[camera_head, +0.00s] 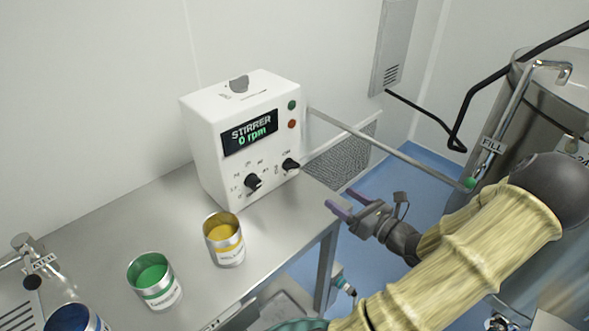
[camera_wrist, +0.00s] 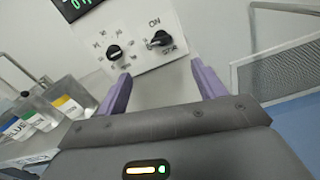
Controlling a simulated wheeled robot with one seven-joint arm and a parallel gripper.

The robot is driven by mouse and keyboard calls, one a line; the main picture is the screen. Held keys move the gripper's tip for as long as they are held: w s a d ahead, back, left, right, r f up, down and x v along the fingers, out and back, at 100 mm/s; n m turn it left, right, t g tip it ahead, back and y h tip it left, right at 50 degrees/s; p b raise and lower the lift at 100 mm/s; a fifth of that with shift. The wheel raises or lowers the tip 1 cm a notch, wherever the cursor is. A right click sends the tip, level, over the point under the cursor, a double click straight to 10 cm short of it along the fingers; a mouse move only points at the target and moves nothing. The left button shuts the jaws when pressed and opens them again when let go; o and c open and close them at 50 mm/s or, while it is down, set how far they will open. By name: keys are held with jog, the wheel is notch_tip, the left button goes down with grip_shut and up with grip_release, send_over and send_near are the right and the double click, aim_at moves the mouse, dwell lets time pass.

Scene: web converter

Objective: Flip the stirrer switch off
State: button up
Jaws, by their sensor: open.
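The white stirrer box (camera_head: 215,150) stands on the metal bench, its display (camera_head: 250,133) reading "STIRRER 0 rpm". The stirrer switch (camera_head: 291,164) is a black knob at the lower right of its front panel. In the wrist view the switch (camera_wrist: 159,40) has "ON" above it and a partly readable label below; its lever points left. A dial knob (camera_head: 253,181) with a scale sits left of it. My gripper (camera_head: 342,203) is open and empty, apart from the panel, to the right of the box and lower. In the wrist view its purple fingers (camera_wrist: 160,75) appear below the switch, one on each side.
Open cans with yellow (camera_head: 224,240), green (camera_head: 154,281) and blue (camera_head: 75,320) contents stand on the bench (camera_head: 110,225). A metal tank (camera_head: 495,115) with a "FILL" pipe is at right. A grey rod (camera_head: 385,148) runs between box and tank. Blue floor (camera_head: 425,165) shows beyond the bench.

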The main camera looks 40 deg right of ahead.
aim_at(291, 167)
jog(key=shift+w, duration=0.1)
jog(key=w, duration=0.5)
jog(key=w+a, duration=0.1)
jog(key=w, duration=1.1)
jog(key=shift+a+p, duration=0.15)
jog(key=shift+p, duration=0.15)
